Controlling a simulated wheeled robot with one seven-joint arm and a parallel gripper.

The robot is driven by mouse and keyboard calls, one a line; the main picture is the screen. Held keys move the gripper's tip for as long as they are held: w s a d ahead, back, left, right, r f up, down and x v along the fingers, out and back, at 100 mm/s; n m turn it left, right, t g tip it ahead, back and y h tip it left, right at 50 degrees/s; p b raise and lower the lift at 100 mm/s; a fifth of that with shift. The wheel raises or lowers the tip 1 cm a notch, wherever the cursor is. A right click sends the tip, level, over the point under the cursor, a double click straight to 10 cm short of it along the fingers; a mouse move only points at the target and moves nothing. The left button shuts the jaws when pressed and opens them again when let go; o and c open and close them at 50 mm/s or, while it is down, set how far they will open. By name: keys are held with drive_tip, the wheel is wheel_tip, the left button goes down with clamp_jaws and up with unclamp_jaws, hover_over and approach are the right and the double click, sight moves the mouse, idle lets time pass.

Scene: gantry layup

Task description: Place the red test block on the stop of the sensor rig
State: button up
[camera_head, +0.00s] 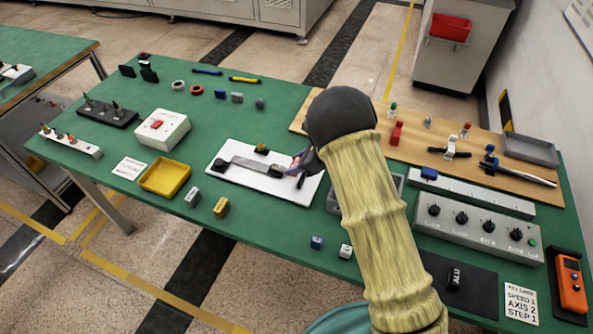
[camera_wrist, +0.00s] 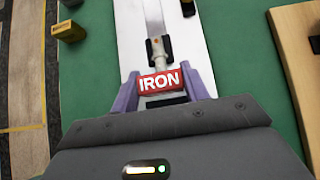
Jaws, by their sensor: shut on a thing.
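The red block (camera_wrist: 160,82), marked IRON in white, sits between the purple fingers of my gripper (camera_wrist: 160,90) in the wrist view. My gripper (camera_head: 300,160) is shut on it, over the right end of the sensor rig's white plate (camera_head: 240,152). In the head view my arm hides part of that end. A grey bar (camera_head: 258,167) runs along the plate to a dark piece (camera_head: 218,165) at its left. In the wrist view a dark bracket with an orange dot (camera_wrist: 157,48) stands just beyond the block. Whether the block touches the rig, I cannot tell.
A yellow tray (camera_head: 165,177) and small blocks, one of them yellow (camera_head: 221,207), lie left of and in front of the rig. A wooden board (camera_head: 405,150) with fixtures and a grey control box (camera_head: 475,228) lie to the right.

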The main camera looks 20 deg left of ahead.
drive_tip(key=shift+f, duration=1.8)
drive_tip(key=shift+f, duration=0.1)
drive_tip(key=o, duration=1.3)
drive_tip(key=shift+d, duration=0.1)
drive_tip(key=b+v, duration=0.1)
drive_tip(key=v, duration=1.1)
